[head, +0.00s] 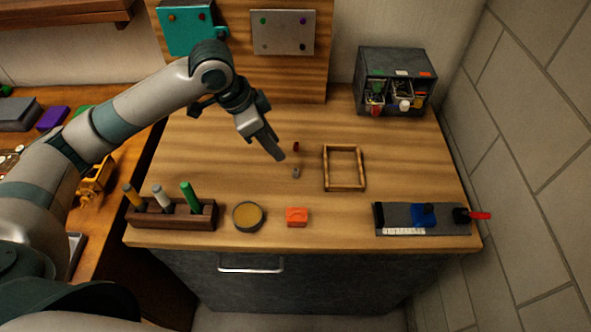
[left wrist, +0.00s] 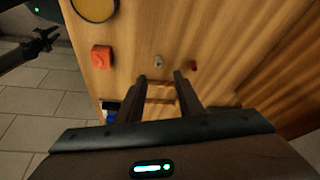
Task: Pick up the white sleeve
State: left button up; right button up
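A small pale grey-white piece, which looks like the white sleeve (head: 296,173), lies on the wooden worktop near its middle. It also shows in the left wrist view (left wrist: 158,62), beyond and between my fingertips. My left gripper (head: 276,152) is above the worktop, up and left of the sleeve in the head view. In the left wrist view its two fingers (left wrist: 162,78) are apart with nothing between them. A dark gripper at the upper left of the wrist view, which looks like my right one (left wrist: 42,44), is away from the worktop; its fingers are too small to judge.
A small red piece (head: 296,146) lies close to the sleeve. A wooden frame (head: 326,170) is to the right. An orange block (head: 297,217), a round tin (head: 248,216) and a pen rack (head: 172,218) line the front. A grey organiser (head: 396,62) stands at the back right.

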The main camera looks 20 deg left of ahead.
pick_arm(q)
jog(key=p, duration=0.1)
send_near(297, 175)
jog(key=shift+w+f, duration=0.35)
jog(key=shift+f, duration=0.2)
jog(key=shift+w+f, duration=0.3)
jog(key=shift+f, duration=0.3)
jog(key=shift+d+f+p, duration=0.25)
jog(key=shift+f+p, duration=0.15)
jog(key=shift+p, duration=0.3)
jog(key=p+x, duration=0.1)
jog(key=x, duration=0.2)
jog(key=shift+w+d+f+p, duration=0.15)
jog(key=shift+f+p, duration=0.15)
jog(key=shift+f, duration=0.3)
grip_shut()
